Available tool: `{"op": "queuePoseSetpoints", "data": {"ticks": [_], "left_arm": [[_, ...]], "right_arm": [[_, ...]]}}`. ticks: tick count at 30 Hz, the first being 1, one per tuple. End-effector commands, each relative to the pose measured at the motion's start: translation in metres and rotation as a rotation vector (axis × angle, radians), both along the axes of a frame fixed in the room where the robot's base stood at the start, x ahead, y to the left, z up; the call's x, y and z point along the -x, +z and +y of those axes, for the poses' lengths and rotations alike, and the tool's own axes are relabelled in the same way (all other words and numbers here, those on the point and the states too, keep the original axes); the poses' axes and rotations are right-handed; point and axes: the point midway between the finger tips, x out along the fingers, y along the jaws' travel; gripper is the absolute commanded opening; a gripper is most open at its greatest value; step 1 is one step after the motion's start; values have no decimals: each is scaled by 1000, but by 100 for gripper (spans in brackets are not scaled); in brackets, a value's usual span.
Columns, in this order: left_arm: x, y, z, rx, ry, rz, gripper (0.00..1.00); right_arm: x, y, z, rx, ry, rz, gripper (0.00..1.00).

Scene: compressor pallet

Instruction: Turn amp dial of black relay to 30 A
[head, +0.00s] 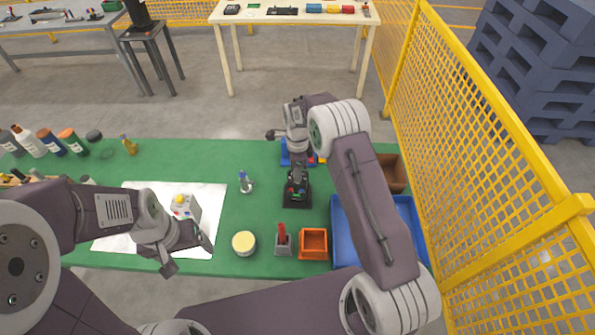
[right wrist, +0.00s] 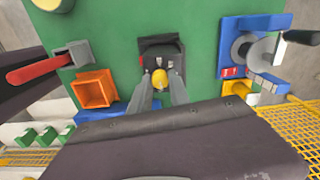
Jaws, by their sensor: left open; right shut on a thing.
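The black relay (head: 297,202) stands on the green table below my right gripper (head: 298,178). In the right wrist view the relay (right wrist: 161,50) is a dark block, with a round yellow dial (right wrist: 160,78) on its near side. My right gripper (right wrist: 160,92) has its two grey fingers on either side of the yellow dial and is shut on it. The fingers and the viewing angle hide the dial's scale, so its setting cannot be read. My left gripper (head: 187,256) is open and empty, low over the white sheet at the front left.
An orange bin (head: 313,244), a red-handled grey device (head: 283,242) and a yellow-topped round tub (head: 244,243) stand in front of the relay. A blue tray (head: 345,235) lies to the right, and a blue fixture (right wrist: 254,50) behind. Yellow mesh fencing (head: 490,130) borders the right side.

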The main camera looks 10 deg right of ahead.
Motion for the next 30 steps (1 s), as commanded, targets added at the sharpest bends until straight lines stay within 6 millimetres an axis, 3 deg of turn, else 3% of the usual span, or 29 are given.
{"op": "queuePoseSetpoints", "data": {"ticks": [30], "left_arm": [[0,0,0,0,0,0,82]], "right_arm": [[-1,1,0,0,-69,-3,0]]}}
